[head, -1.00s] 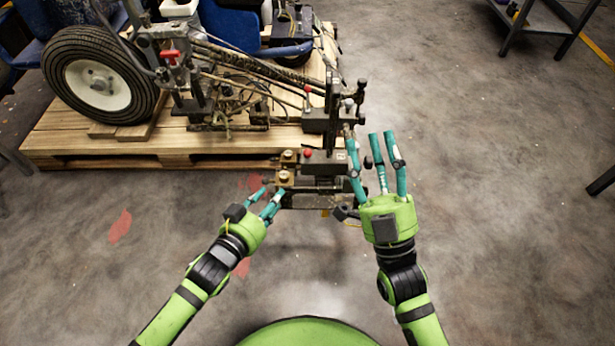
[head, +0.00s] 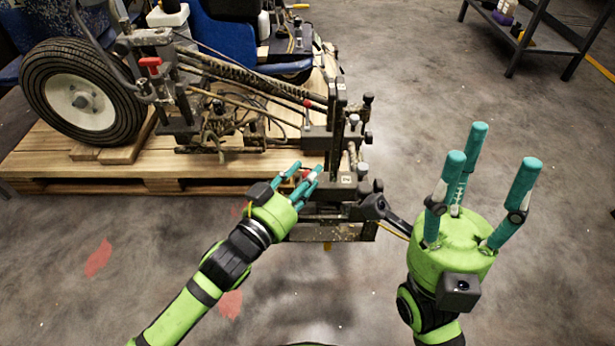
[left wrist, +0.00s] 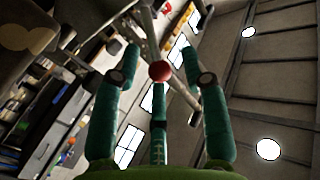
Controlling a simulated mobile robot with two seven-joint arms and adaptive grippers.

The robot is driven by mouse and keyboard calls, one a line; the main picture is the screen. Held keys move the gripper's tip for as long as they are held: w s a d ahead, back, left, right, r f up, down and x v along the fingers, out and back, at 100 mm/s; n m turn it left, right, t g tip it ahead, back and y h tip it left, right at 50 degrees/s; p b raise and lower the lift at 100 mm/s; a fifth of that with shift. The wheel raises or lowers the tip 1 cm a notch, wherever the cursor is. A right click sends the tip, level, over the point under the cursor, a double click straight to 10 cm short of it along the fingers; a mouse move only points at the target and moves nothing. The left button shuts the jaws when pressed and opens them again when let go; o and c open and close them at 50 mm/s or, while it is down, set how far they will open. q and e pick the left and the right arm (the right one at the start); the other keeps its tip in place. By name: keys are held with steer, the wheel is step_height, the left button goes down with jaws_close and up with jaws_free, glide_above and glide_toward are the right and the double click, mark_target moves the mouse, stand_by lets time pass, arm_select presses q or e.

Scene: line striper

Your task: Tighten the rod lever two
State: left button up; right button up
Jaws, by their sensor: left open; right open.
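The line striper's dark metal bracket assembly (head: 330,205) stands at the front right of the machine, with several knobs and levers. I cannot tell for sure which is rod lever two. My left gripper (head: 302,178) is open at the left side of the bracket, its fingers hiding part of it. In the left wrist view, a red ball knob (left wrist: 160,71) sits among the three spread teal fingers, and contact cannot be told. Another red knob (head: 306,102) shows higher up on the machine. My right gripper (head: 482,185) is open and empty, right of the bracket, fingers up.
The striper stands on a wooden pallet (head: 100,170), with a large black tyre (head: 84,98) at the left. A dark metal table (head: 545,35) stands at the back right.

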arm_select(q)
steer(key=shift+w+d, duration=0.3)
steer(key=shift+w, duration=0.2)
steer(key=shift+c, duration=0.4)
jaws_close()
